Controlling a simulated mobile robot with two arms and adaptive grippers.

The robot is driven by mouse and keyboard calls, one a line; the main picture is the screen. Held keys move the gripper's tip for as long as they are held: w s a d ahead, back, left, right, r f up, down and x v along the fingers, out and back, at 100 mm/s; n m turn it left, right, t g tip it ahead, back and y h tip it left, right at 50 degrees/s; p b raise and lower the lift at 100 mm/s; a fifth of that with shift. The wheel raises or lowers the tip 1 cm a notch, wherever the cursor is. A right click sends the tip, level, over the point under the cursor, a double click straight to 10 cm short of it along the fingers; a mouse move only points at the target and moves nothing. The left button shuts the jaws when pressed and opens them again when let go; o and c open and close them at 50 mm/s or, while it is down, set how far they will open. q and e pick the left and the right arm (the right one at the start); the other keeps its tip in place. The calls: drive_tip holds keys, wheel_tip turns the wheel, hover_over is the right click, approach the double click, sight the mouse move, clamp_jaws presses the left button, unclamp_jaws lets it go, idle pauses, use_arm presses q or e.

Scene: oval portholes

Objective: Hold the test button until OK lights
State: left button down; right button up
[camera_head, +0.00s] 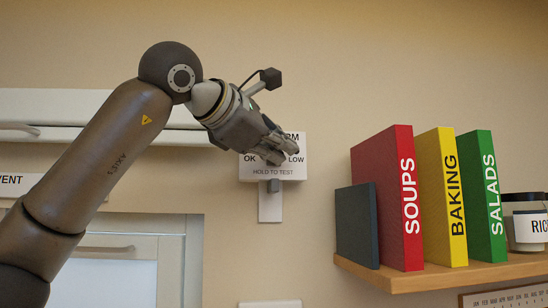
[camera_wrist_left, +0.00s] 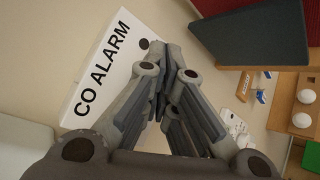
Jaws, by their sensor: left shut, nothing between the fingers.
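The white CO alarm (camera_head: 290,173) is on the wall, with OK, LOW and HOLD TO TEST printed on its front. It also shows in the left wrist view (camera_wrist_left: 95,75), where it reads CO ALARM and has a dark round spot (camera_wrist_left: 144,43). A small grey part (camera_head: 273,186) sits at its lower edge, above a white plate (camera_head: 270,208). My left gripper (camera_head: 278,152) is shut and empty, in front of the alarm's face, covering part of it. It also shows in the left wrist view (camera_wrist_left: 162,85). Contact cannot be told. I see no lit lamp. My right gripper is not in view.
A wooden shelf (camera_head: 420,276) at right holds a dark book (camera_head: 357,225), the red SOUPS (camera_head: 385,200), yellow BAKING (camera_head: 440,195) and green SALADS (camera_head: 482,195) books, and a jar (camera_head: 525,222). A cabinet (camera_head: 185,255) is at lower left. Wall right of the alarm is clear.

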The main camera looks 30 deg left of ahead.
use_arm(q)
drive_tip(key=shift+w+a, duration=0.35)
drive_tip(key=shift+w, duration=0.1)
idle(0.8)
idle(1.8)
idle(0.4)
drive_tip(key=shift+s+d, duration=0.5)
drive_tip(key=shift+s, duration=0.15)
drive_tip(key=s+d, duration=0.1)
drive_tip(key=s, duration=0.1)
drive_tip(key=s+d+b, duration=0.1)
drive_tip(key=s+d, duration=0.1)
drive_tip(key=shift+b, duration=0.3)
